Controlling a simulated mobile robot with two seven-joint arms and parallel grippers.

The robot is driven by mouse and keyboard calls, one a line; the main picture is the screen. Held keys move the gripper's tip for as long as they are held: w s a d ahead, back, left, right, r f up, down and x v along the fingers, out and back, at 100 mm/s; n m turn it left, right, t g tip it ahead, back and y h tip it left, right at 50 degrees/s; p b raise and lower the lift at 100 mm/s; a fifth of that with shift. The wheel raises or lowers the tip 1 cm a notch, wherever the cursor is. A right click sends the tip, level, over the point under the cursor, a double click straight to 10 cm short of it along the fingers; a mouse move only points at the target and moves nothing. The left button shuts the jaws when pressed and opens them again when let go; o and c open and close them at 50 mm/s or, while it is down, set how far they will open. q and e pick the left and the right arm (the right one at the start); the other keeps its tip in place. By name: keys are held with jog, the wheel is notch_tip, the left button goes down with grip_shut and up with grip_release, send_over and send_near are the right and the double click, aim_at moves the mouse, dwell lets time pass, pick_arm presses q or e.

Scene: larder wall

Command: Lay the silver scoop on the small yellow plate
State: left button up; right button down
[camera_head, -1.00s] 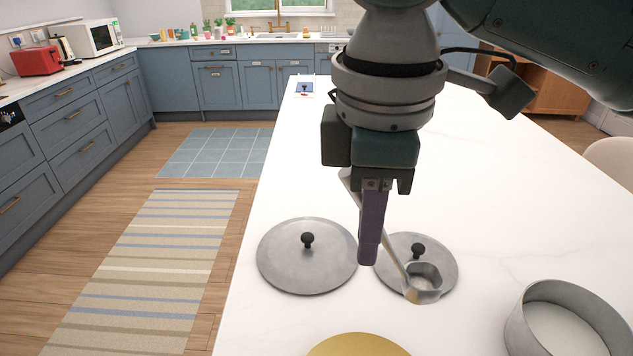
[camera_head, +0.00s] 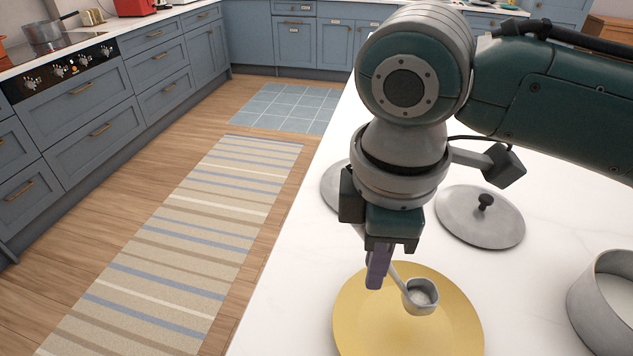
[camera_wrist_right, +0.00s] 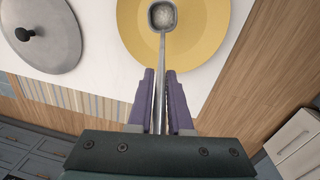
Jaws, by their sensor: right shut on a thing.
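The silver scoop (camera_head: 420,296) is held by its long handle in my right gripper (camera_head: 379,268), whose purple fingers are shut on it. In the head view the bowl appears over the yellow plate (camera_head: 365,325), which lies on the white counter. In the right wrist view the scoop (camera_wrist_right: 163,17) points away from the fingers (camera_wrist_right: 161,88), with its bowl in front of the plate (camera_wrist_right: 207,40). Whether the bowl touches the plate cannot be told. My left gripper is not in view.
A grey lid with a black knob (camera_head: 482,216) lies behind the plate to the right. Another grey lid (camera_head: 333,190) is partly hidden by my right arm. The counter's left edge is close to the plate.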

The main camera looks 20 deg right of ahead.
jog(key=shift+f+b, duration=0.3)
jog(key=shift+f, duration=1.8)
jog(key=shift+f, duration=0.1)
jog(key=c, duration=0.8)
grip_release()
jog(key=shift+c, duration=0.2)
notch_tip(320, 180, up, 12)
jog(key=s+p, duration=0.1)
jog(key=p, duration=0.1)
jog(key=s+a+f+m+t+y, duration=0.1)
jog(key=s+a+f+m+y, duration=0.25)
jog(key=s+a, duration=0.2)
jog(key=s+d+f+m+t+h, duration=0.1)
jog(key=s+d+m+h, duration=0.1)
jog(key=s+d+m, duration=0.5)
jog(key=s+d, duration=0.1)
jog(key=d, duration=0.2)
jog(key=shift+s+m+t+h, duration=0.3)
jog(key=shift+m+t+h, duration=0.05)
jog(key=shift+t, duration=0.05)
